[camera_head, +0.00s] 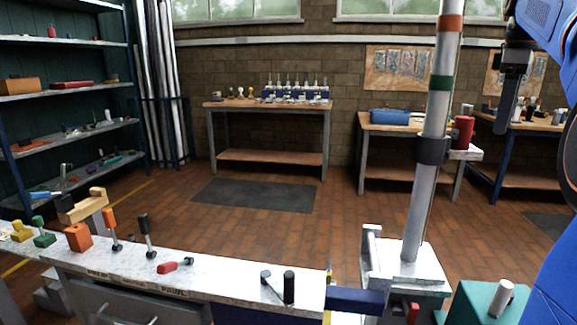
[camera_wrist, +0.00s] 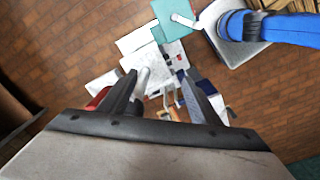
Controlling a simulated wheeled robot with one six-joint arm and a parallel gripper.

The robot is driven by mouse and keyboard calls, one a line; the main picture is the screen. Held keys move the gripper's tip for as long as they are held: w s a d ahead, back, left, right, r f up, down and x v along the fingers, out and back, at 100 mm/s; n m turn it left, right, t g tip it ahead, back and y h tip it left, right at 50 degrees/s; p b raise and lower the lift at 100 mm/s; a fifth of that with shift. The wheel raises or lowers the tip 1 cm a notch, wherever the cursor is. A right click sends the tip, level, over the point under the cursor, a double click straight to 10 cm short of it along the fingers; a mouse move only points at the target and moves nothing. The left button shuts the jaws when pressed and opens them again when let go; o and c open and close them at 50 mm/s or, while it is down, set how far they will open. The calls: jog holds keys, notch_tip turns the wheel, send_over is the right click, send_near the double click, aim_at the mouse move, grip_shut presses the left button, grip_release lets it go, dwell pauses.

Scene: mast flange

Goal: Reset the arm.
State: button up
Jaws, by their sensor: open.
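My gripper (camera_head: 508,95) hangs at the upper right in the head view, at the end of my blue arm, to the right of the mast. In the wrist view its two dark fingers stand apart, and my gripper (camera_wrist: 160,88) looks down at the bench area with nothing clearly held. The silver mast (camera_head: 427,150), with orange, green and black bands, stands on a pale base (camera_head: 405,265). A silver rod-like shape (camera_wrist: 142,80) shows by the left finger; I cannot tell whether it is the mast.
A pale bench (camera_head: 200,277) holds several coloured pieces and a dark-handled tool (camera_head: 147,235). A teal block (camera_head: 485,302) is right of the mast base. A red cylinder (camera_head: 463,132) sits on a bracket beside the mast. Shelves (camera_head: 70,97) stand left; worktables line the back.

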jog(key=s+a+f+m+t, duration=0.1)
jog(key=s+a+f+m, duration=0.1)
jog(key=s+a+f, duration=0.5)
jog(key=s+a+f+m+t, duration=0.2)
jog(key=s+a+f, duration=0.5)
jog(key=f, duration=1)
jog(key=s+a+f+m+t, duration=0.1)
jog(key=s+a+f+m, duration=0.3)
jog(key=a+f, duration=0.6)
notch_tip(320, 180, down, 3)
jog(key=s, duration=0.2)
jog(key=shift+s+a, duration=0.25)
jog(key=shift+s, duration=0.15)
